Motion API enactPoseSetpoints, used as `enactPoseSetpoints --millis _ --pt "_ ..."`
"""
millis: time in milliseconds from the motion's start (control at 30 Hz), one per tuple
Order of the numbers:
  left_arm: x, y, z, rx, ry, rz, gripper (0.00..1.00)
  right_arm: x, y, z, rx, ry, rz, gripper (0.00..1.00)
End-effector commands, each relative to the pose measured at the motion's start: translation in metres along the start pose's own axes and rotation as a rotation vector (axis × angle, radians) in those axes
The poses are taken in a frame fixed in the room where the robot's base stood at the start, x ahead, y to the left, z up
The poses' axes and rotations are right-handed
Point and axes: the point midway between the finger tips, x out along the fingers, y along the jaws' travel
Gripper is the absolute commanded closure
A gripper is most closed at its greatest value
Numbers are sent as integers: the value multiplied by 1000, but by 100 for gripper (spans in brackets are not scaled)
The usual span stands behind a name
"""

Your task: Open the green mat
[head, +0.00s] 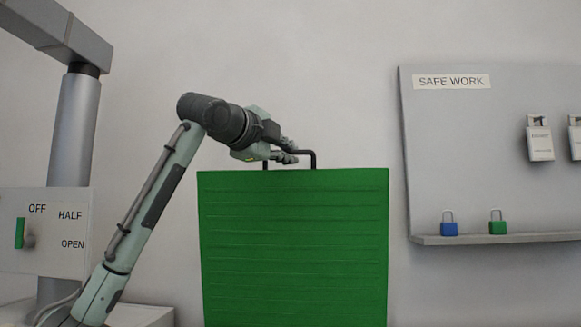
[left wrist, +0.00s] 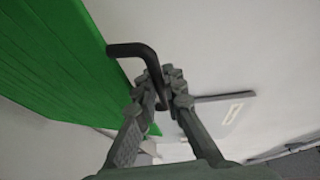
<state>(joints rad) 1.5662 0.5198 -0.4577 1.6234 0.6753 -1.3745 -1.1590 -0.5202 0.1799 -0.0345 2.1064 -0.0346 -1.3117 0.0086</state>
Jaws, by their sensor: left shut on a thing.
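The green mat (head: 293,245) stands upright in the middle of the head view as a ribbed green panel. A black handle (head: 314,158) rises from its top edge. My left gripper (head: 290,157) is at this handle, above the mat's top edge, and is shut on it. In the left wrist view the green mat (left wrist: 60,60) fills the upper left. The black handle (left wrist: 135,50) runs from it to the fingertips of my left gripper (left wrist: 167,80). My right gripper is in neither view.
A grey board (head: 430,150) labelled SAFE WORK hangs at the right, with tags and a shelf (head: 520,238) holding a blue padlock (head: 449,224) and a green padlock (head: 497,223). A panel (head: 70,262) marked OFF, HALF, OPEN with a green lever is at the left.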

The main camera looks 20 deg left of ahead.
Motion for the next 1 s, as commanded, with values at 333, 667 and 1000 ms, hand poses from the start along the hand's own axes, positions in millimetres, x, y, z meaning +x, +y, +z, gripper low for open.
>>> enactPoseSetpoints --millis 333,667,1000 --pt "-87 41 -36 3 0 -2 100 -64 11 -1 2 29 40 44" --pt "-109 52 -44 0 -3 0 100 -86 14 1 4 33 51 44" --pt "-108 51 -44 1 -2 -2 100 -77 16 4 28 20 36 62"
